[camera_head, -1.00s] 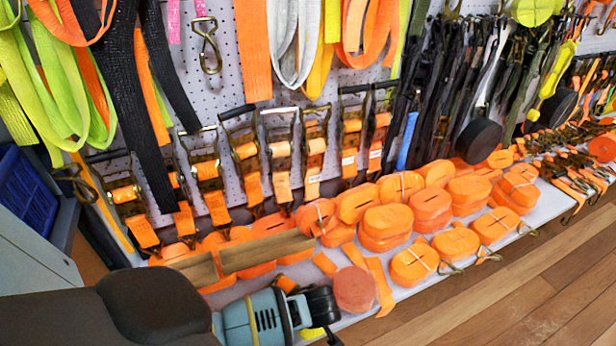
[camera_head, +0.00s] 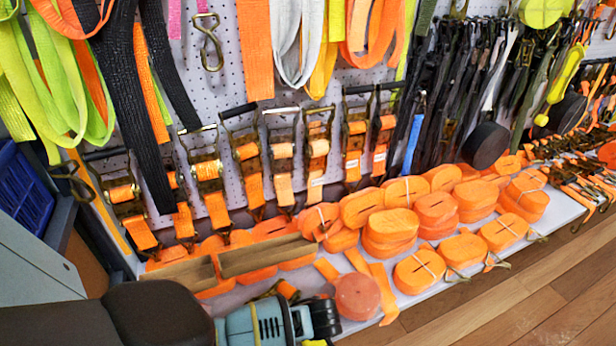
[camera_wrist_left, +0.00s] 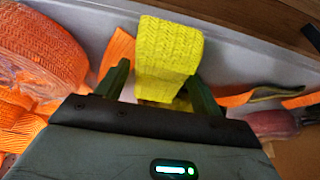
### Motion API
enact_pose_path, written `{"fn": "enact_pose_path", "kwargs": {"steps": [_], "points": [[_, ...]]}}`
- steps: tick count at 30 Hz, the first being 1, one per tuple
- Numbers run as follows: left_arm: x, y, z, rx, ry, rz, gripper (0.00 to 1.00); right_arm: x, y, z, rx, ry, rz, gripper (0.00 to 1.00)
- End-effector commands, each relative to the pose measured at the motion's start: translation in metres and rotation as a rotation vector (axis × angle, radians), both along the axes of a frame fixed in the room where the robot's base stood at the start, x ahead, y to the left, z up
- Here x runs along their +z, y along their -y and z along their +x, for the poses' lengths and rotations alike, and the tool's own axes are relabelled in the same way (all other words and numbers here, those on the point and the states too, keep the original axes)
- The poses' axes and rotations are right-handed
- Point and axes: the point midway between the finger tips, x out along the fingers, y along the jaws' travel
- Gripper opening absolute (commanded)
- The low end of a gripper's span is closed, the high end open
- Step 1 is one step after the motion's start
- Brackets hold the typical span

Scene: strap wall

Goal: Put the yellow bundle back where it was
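The yellow bundle (camera_wrist_left: 168,50) is a folded woven strap between the two fingers of my left gripper (camera_wrist_left: 158,74) in the left wrist view. The dark green fingertips appear to press on its sides, so the gripper looks shut on it. In the head view only a small yellow sliver of the bundle (camera_head: 315,342) shows at the bottom edge, below my left gripper. The rest is hidden by the gripper and the frame edge. Whether the bundle touches the shelf is unclear. My right gripper is not in view.
The white shelf (camera_head: 405,299) holds several orange strap rolls (camera_head: 419,270). A reddish roll (camera_head: 357,297) is close to my left gripper. Cardboard strips (camera_head: 265,256) lie left of the rolls. Ratchet straps and slings hang on the pegboard (camera_head: 222,85) behind. Wooden floor (camera_head: 560,290) lies in front.

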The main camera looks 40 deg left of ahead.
Motion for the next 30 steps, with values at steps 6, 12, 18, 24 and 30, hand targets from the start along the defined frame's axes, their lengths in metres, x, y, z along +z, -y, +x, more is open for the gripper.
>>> {"fn": "enact_pose_path", "kwargs": {"steps": [6, 12, 18, 24, 30], "points": [[0.000, 0.000, 0.000, 0.000, 0.000, 0.000, 0.67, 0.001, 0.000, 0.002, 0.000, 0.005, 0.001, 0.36], [0.013, 0.003, -0.001, -0.001, 0.002, -0.001, 0.67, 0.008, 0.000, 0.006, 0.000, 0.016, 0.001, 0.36], [0.049, 0.017, -0.005, -0.002, 0.005, -0.003, 0.67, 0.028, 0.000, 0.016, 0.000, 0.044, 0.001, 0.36], [0.085, 0.031, -0.012, -0.001, 0.003, -0.002, 0.67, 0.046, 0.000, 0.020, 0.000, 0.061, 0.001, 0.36], [0.107, 0.040, -0.016, 0.000, 0.003, -0.001, 0.67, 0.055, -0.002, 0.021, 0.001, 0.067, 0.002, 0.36]]}}
